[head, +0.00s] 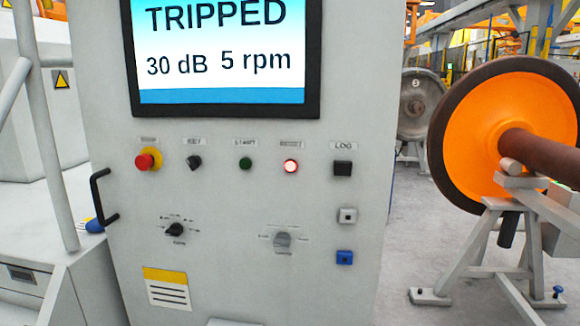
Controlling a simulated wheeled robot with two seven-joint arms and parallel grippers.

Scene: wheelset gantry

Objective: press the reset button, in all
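The grey control cabinet (115,130) stands in front of me. Its screen (220,50) reads "TRIPPED", "30 dB" and "5 rpm". The button under the label that seems to read "RESET" (291,166) is lit, with a pale centre and a red rim. It sits in the upper control row, between the dark green start button (246,163) and the black LOG button (342,168). Neither of my grippers shows in the head view.
A red emergency stop (146,161) and a key switch (194,162) sit left on the row. Two rotary knobs, at left (175,230) and right (282,240), are lower. A black handle (101,197) sticks out at left. An orange wheelset (480,110) rests on a grey stand (470,240) at right.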

